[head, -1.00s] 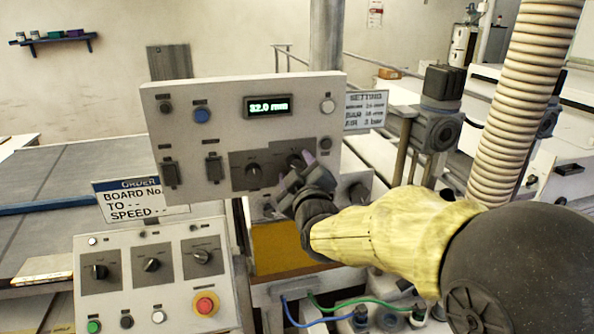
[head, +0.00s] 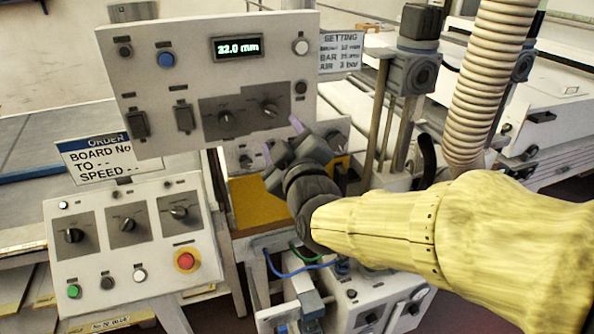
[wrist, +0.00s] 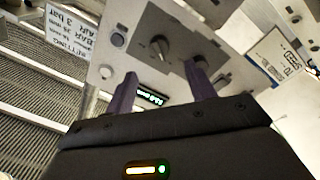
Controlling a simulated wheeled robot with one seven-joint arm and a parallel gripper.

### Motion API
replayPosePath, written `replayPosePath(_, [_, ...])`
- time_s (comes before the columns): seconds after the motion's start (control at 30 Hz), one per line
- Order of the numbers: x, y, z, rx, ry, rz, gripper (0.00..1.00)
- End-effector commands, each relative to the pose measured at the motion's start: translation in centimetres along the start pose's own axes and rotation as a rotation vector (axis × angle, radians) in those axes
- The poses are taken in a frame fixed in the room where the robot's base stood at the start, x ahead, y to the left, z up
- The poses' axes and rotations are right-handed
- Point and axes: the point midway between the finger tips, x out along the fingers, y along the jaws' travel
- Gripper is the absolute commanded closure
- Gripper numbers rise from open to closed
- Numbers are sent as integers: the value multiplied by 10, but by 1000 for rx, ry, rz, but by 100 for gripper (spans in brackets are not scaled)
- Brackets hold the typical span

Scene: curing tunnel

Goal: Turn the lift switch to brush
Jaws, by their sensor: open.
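The upright grey control panel (head: 205,80) carries a dark plate with two rotary knobs, a left knob (head: 226,117) and a right knob (head: 269,109). Their labels are too small to read, so I cannot tell which is the lift switch. My gripper (head: 282,139) is open and empty, in front of the panel's lower right edge and below the right knob. In the wrist view its two purple fingers (wrist: 161,80) point toward the panel. One knob (wrist: 160,47) shows between and beyond the fingertips. The right fingertip partly covers the other knob. No contact is visible.
The panel's display (head: 237,47) reads 32.0 mm. A sloped console (head: 135,240) at lower left has several knobs and a red stop button (head: 186,260). A ribbed hose (head: 490,80) and a post stand right of the panel. More knobs sit behind my gripper.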

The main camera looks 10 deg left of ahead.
Motion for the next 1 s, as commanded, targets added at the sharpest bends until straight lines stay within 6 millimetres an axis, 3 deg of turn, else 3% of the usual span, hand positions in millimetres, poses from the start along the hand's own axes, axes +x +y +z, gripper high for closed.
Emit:
replayPosePath(0.3, [-52,0,1,0,1,2,45])
replayPosePath(0.5, [-74,0,1,0,-1,1,45])
replayPosePath(1.0, [-79,-1,6,7,-16,-8,45])
